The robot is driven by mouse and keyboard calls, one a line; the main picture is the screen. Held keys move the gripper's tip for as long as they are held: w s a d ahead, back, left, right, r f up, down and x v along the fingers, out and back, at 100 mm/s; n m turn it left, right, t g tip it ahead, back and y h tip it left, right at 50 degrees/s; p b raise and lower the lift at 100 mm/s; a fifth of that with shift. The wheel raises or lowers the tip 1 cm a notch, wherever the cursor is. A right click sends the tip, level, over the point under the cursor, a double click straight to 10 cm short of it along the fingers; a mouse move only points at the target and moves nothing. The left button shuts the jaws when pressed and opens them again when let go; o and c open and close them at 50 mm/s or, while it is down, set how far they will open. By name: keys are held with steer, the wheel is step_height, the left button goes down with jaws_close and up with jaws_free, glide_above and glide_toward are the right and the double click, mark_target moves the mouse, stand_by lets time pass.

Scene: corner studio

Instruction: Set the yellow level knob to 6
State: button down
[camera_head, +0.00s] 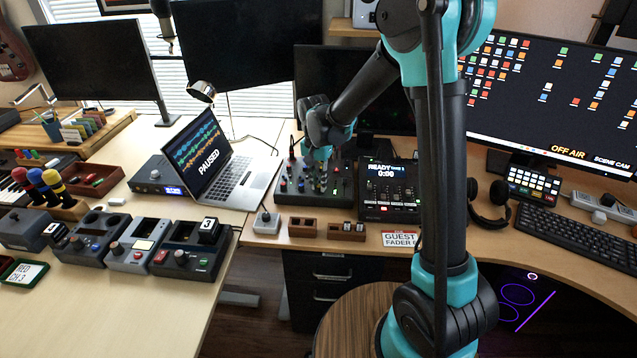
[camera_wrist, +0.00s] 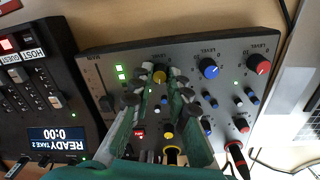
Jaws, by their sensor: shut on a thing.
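The yellow level knob (camera_wrist: 159,77) sits on the grey mixer panel, between my fingertips in the wrist view. My gripper (camera_wrist: 160,85) reaches down over the panel and is shut on this knob. The knob's scale is mostly covered by the fingers, so I cannot read its setting. The mixer (camera_head: 340,196) stands on the desk in the head view, with my gripper (camera_head: 321,152) over its far part. The yellow knob cannot be made out in that view. A blue level knob (camera_wrist: 209,68) and a red level knob (camera_wrist: 260,64) are to its right in the wrist view.
A yellow-collared plug (camera_wrist: 171,152) and a red-marked plug (camera_wrist: 235,150) stand up from the panel near the fingers. Small knobs surround them. A recorder (camera_head: 390,190) reading READY is right of the mixer. An open laptop (camera_head: 207,160) is to its left.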

steer(key=shift+m, duration=1.6)
steer(key=c, duration=1.5)
jaws_free()
steer(key=shift+o, duration=0.2)
steer(key=shift+r, duration=0.1)
step_height(320, 180, up, 12)
steer(key=shift+w+a, duration=0.2)
steer(key=shift+a, duration=0.05)
